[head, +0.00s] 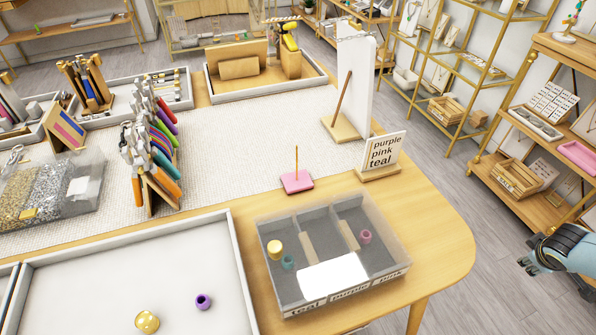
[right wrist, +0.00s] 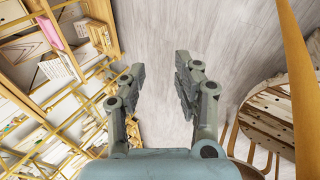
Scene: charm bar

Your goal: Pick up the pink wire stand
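The pink wire stand (head: 297,181) has a flat pink square base with a thin upright wooden-coloured peg. It stands upright on the table near the edge of the pale woven mat, behind the divided tray, with nothing on its peg. My right gripper (head: 526,263) is at the far right of the head view, off the table and well away from the stand. In the right wrist view my right gripper (right wrist: 160,85) has its fingers spread apart with only floor between them. My left gripper is not in view.
A divided tray (head: 287,298) labelled teal, purple, pink holds several beads in front of the stand. A word sign (head: 382,154) and a white upright board (head: 352,80) stand to its right. A white tray (head: 120,255) lies front left. Shelves (head: 540,120) line the right.

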